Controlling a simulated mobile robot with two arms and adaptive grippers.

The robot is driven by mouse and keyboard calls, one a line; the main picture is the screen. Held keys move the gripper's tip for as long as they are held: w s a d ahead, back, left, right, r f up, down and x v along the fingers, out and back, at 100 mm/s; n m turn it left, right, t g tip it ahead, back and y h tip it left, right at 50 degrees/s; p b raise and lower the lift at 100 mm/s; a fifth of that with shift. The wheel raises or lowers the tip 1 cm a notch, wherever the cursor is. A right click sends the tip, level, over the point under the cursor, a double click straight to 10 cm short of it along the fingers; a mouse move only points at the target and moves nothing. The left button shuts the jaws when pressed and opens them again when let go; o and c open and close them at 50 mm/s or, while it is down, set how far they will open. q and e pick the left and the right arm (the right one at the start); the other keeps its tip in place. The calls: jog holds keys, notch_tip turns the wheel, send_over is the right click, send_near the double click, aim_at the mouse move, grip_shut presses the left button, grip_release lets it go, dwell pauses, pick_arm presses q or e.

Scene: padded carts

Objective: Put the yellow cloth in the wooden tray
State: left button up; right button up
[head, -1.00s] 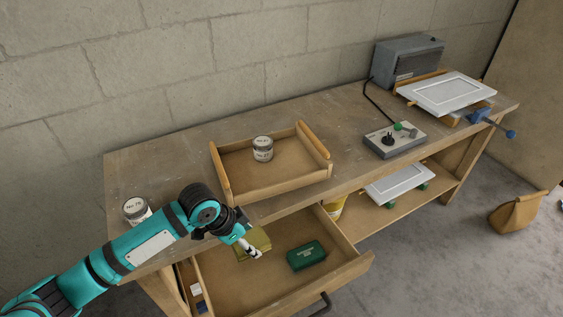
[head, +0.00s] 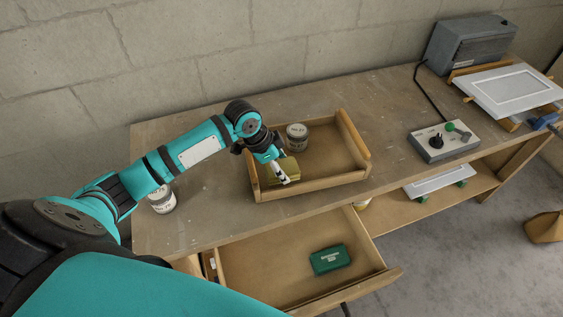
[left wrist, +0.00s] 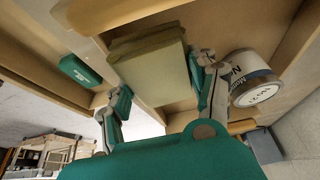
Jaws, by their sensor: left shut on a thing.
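The yellow cloth (head: 284,167) is a folded olive-yellow block. My left gripper (head: 281,174) is shut on it, and the cloth is over the left part of the wooden tray (head: 318,184) on the bench. In the left wrist view the cloth (left wrist: 148,62) sits between the two fingers (left wrist: 160,90). I cannot tell whether the cloth touches the tray floor. A labelled can (head: 297,137) stands in the tray, just behind and to the right of the cloth; it also shows in the left wrist view (left wrist: 254,76). My right gripper is not in view.
The open drawer (head: 290,268) below holds a green box (head: 329,259). Another can (head: 162,199) stands on the bench at left, near my arm. A control box (head: 444,140), a grey machine (head: 470,42) and a white panel (head: 512,90) occupy the right side.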

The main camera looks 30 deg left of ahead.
aim_at(281, 159)
pick_arm(q)
jog(key=shift+w+a, duration=0.25)
jog(key=shift+w, duration=0.25)
jog(key=shift+w+a, duration=0.2)
jog(key=shift+w, duration=0.25)
jog(key=shift+w+a, duration=0.15)
jog(key=shift+w, duration=0.15)
jog(key=shift+w+f+p, duration=0.1)
jog(key=shift+f+p, duration=0.3)
jog(key=shift+f, duration=0.05)
notch_tip(281, 159, down, 2)
jog(key=shift+a+f+p, duration=0.1)
jog(key=shift+f+p, duration=0.1)
jog(key=shift+p, duration=0.1)
jog(key=shift+f, duration=0.4)
jog(key=o, duration=1.1)
jog(key=shift+o, duration=0.2)
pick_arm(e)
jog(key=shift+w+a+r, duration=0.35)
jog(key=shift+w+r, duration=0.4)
